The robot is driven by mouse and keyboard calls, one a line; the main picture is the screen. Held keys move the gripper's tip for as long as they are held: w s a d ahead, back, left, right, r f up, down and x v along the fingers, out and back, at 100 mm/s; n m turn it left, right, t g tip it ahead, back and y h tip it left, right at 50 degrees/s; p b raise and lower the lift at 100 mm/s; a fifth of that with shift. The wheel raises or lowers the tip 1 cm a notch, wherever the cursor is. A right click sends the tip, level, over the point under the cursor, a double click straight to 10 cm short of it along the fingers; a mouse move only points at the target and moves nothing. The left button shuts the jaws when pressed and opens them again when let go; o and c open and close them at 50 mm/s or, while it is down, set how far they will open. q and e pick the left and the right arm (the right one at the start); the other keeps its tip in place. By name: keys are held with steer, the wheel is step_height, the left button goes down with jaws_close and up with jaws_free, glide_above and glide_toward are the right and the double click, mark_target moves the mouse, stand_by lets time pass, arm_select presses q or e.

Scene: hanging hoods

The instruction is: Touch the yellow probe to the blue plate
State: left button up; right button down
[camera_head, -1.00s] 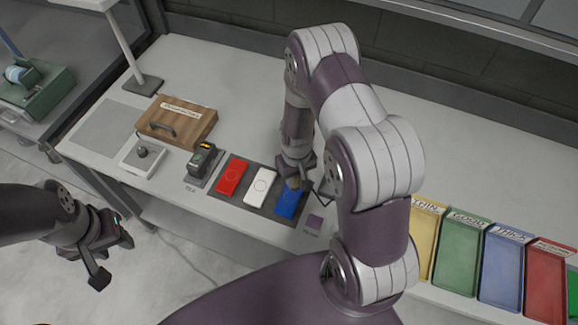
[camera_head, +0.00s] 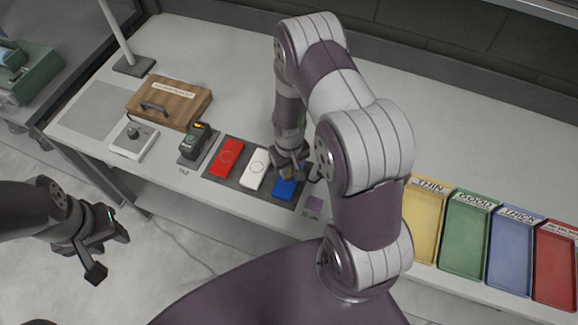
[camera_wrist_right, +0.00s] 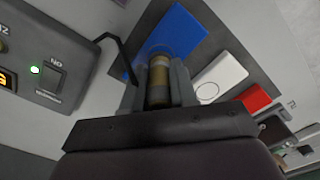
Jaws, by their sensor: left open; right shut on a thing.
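The blue plate (camera_head: 284,190) lies at the right end of a dark mat, beside the white plate (camera_head: 253,168) and the red plate (camera_head: 226,157). My right gripper (camera_head: 289,172) is over the blue plate's far part and hides some of it. In the right wrist view my right gripper (camera_wrist_right: 158,82) is shut on the probe (camera_wrist_right: 159,72), a yellow-brown cylinder. Its far end overlaps the blue plate (camera_wrist_right: 178,32); I cannot tell whether they touch. My left gripper (camera_head: 108,253) is open and empty, off the table's front edge.
A grey box with a green light (camera_wrist_right: 35,70) stands close to the right gripper, with a black cable beside it. A wooden case (camera_head: 168,103), a small dark device (camera_head: 196,141) and a knobbed block (camera_head: 134,140) are left. Coloured trays (camera_head: 468,235) lie right.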

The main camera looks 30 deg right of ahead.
steer(key=shift+f+b, duration=0.4)
steer(key=shift+f, duration=0.1)
stand_by(0.5)
steer(key=shift+s, duration=0.1)
stand_by(0.7)
step_height(320, 180, up, 7)
steer(key=p, duration=0.6)
